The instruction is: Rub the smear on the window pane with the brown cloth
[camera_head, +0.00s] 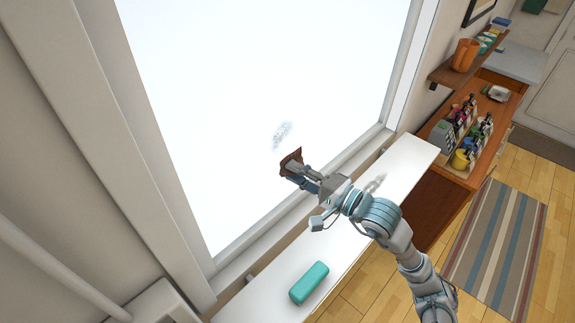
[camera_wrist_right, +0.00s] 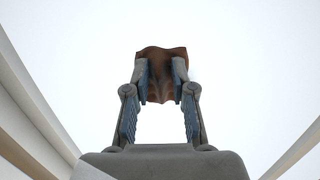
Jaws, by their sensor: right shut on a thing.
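The grey smear (camera_head: 282,134) is on the bright white window pane (camera_head: 230,70), in the upper middle of the head view. My right gripper (camera_head: 292,171) is shut on the brown cloth (camera_head: 291,157). The cloth is just below the smear in the picture; I cannot tell if it touches the pane. In the right wrist view, the cloth (camera_wrist_right: 161,62) is pinched between the two fingertips of my right gripper (camera_wrist_right: 161,80) and spreads above them. The smear does not show in the wrist view. My left gripper is not in view.
A white sill shelf (camera_head: 400,165) runs below the window, with a teal case (camera_head: 309,282) at its near end. A striped rug (camera_head: 495,250) covers the floor.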

